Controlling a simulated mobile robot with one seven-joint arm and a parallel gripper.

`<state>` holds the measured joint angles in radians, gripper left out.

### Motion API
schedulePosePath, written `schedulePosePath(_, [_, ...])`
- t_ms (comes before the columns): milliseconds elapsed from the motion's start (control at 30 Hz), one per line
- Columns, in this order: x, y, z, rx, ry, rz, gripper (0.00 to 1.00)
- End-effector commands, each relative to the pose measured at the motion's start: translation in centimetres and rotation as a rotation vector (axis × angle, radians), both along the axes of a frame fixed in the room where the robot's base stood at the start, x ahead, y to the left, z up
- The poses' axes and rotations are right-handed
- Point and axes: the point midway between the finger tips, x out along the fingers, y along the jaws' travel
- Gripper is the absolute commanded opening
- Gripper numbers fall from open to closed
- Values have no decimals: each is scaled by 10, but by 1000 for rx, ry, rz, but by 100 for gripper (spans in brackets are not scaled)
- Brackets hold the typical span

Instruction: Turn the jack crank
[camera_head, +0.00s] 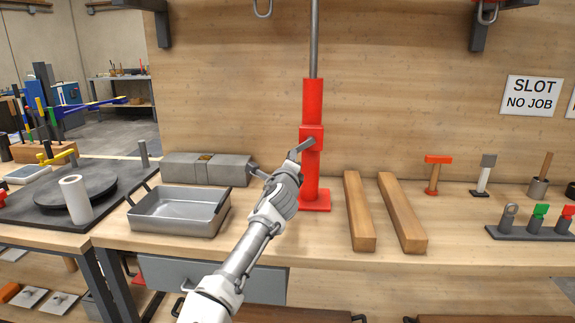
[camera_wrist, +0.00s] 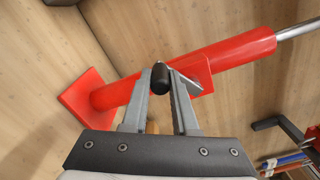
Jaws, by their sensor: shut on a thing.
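The red jack (camera_head: 312,110) stands upright on the bench against the wooden back wall, with a grey rod out of its top. Its grey crank arm (camera_head: 303,145) juts from the red block on its column. In the wrist view the jack body (camera_wrist: 220,62) lies across the picture, and the crank's black handle knob (camera_wrist: 160,77) sits between my fingertips. My gripper (camera_wrist: 160,82) is shut on this handle; in the head view the gripper (camera_head: 294,160) hides the handle and part of the lower column.
A grey metal tray (camera_head: 180,212) and a grey block vise (camera_head: 205,168) stand to the left. Two wooden bars (camera_head: 400,215) lie right of the jack. The bench front is mostly clear.

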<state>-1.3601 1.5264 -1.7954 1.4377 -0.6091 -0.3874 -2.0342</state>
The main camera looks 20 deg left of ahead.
Motion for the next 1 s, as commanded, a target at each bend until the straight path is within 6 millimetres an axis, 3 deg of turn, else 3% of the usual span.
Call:
schedulePosePath(33, [1, -1, -12, -43, -6, 1, 0])
schedulePosePath(100, [1, -4, -15, -99, -19, 1, 0])
schedulePosePath(500, [4, -15, -21, -321, -72, 0, 0])
schedulePosePath(1000, [5, -18, -21, -375, -84, 1, 0])
